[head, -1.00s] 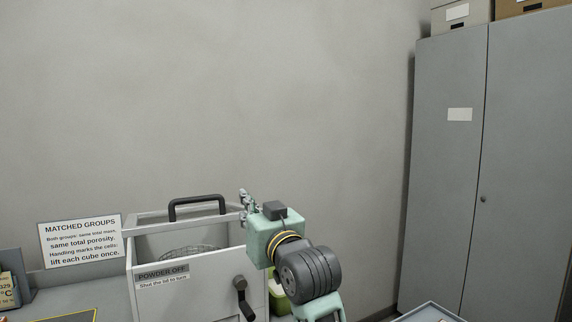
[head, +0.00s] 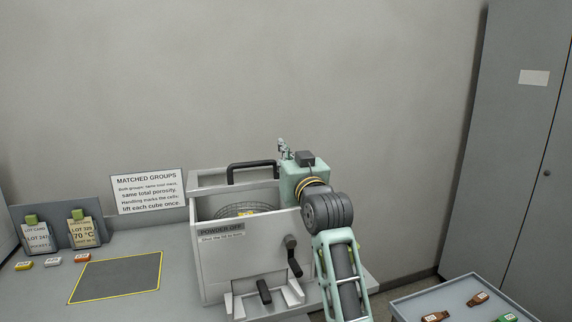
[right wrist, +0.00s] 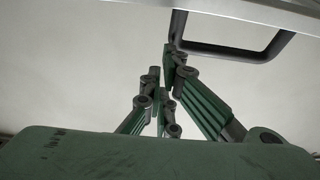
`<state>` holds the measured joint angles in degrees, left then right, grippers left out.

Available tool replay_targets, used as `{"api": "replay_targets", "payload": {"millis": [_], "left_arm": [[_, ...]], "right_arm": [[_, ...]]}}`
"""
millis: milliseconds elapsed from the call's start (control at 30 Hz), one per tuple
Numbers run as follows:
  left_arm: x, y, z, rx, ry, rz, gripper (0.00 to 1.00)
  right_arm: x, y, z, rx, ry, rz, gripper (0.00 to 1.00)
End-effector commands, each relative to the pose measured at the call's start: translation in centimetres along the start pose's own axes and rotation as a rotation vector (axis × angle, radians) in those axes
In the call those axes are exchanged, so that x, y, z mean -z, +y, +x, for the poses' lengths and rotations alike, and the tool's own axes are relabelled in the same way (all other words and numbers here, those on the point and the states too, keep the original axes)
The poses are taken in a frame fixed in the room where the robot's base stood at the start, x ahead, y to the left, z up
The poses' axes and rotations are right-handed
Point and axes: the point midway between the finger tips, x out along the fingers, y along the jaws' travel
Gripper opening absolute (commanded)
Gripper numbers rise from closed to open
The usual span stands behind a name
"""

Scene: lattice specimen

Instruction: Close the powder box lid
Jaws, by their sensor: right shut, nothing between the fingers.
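The powder box (head: 250,262) is a pale grey case on the bench in the head view, labelled "POWDER OFF". Its top is open, and a wire basket with something yellow shows inside. Its lid (head: 208,181) stands raised at the back, with a dark handle (head: 252,165) on it. My right gripper (head: 284,150) is shut and empty by the lid's right end, its fingers pointing up. In the right wrist view its fingers (right wrist: 166,75) are below the dark handle (right wrist: 235,52) and a pale edge; I cannot tell whether they touch. My left gripper is out of view.
A dark crank (head: 291,255) and a black lever (head: 264,292) stick out of the box front. Lot cards (head: 85,232) and a yellow-edged mat (head: 118,276) lie left. A tray (head: 440,297) with small pieces is at lower right. A wall stands close behind.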

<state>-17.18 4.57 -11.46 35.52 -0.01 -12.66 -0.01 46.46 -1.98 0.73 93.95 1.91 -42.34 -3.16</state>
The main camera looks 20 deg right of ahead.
Motion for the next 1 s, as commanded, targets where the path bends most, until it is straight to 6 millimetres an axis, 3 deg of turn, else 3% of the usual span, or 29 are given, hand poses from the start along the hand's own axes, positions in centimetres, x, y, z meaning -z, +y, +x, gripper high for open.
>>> {"api": "replay_targets", "payload": {"millis": [33, 200, 667, 1000], "left_arm": [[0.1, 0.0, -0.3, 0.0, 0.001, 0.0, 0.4], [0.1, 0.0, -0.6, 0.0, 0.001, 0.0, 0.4], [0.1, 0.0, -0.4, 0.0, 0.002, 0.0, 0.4], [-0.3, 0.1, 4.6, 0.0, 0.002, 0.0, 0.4]], "right_arm": [[-1.2, 0.0, -0.3, 0.0, -0.01, 0.001, 0.0], [-2.6, 0.0, -0.9, 0.0, -0.007, 0.001, 0.0], [-3.2, 0.0, -1.2, 0.0, -0.003, 0.0, 0.0], [-7.9, 0.0, -2.8, 0.0, 0.093, 0.0, 0.0]]}}
